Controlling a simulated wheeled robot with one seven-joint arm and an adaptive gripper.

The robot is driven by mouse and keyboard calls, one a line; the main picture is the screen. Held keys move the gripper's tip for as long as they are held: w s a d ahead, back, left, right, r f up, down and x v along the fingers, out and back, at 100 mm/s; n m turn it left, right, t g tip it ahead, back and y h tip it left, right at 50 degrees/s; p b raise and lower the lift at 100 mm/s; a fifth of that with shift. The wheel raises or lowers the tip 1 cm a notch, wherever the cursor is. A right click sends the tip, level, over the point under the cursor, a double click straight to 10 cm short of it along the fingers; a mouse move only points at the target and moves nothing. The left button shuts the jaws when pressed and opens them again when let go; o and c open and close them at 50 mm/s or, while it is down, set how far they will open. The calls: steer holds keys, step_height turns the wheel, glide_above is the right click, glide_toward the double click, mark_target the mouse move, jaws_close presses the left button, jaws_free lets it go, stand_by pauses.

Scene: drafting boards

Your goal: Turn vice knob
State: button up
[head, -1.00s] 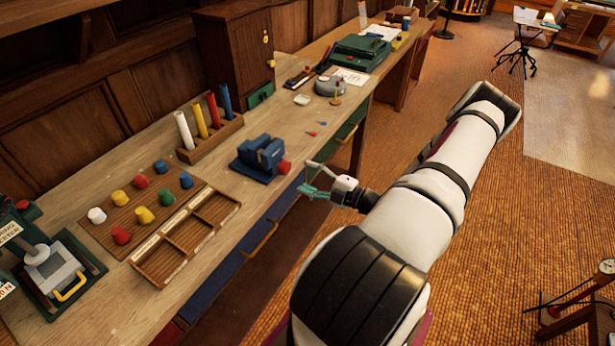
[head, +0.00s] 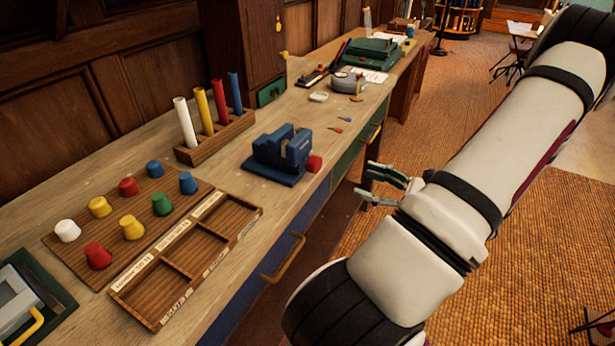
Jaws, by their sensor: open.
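A blue vice (head: 279,157) stands on the workbench near its front edge, in the middle of the head view. Its red knob (head: 314,164) sticks out from the vice's right side, by the bench edge. My gripper (head: 364,183) is open and empty, off the bench's front edge to the right of the knob and slightly lower in the picture. Its fingers point left toward the bench, with a clear gap between them and the knob.
Left of the vice are a wooden rack (head: 215,138) with coloured tubes, a board (head: 147,222) with several coloured pegs, and a compartment tray (head: 186,262). A yellow drawer handle (head: 283,258) juts from the bench front. Open floor lies to the right.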

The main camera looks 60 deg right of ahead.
mark_target(319, 166)
steer(key=shift+n, duration=0.4)
steer(key=w, duration=0.4)
steer(key=w+a, duration=0.1)
steer(key=w, duration=0.8)
steer(key=shift+w+a+b, duration=0.15)
steer(key=shift+w+b, duration=0.05)
steer(key=shift+b, duration=0.2)
steer(key=shift+c, duration=0.4)
steer(key=c, duration=1.1)
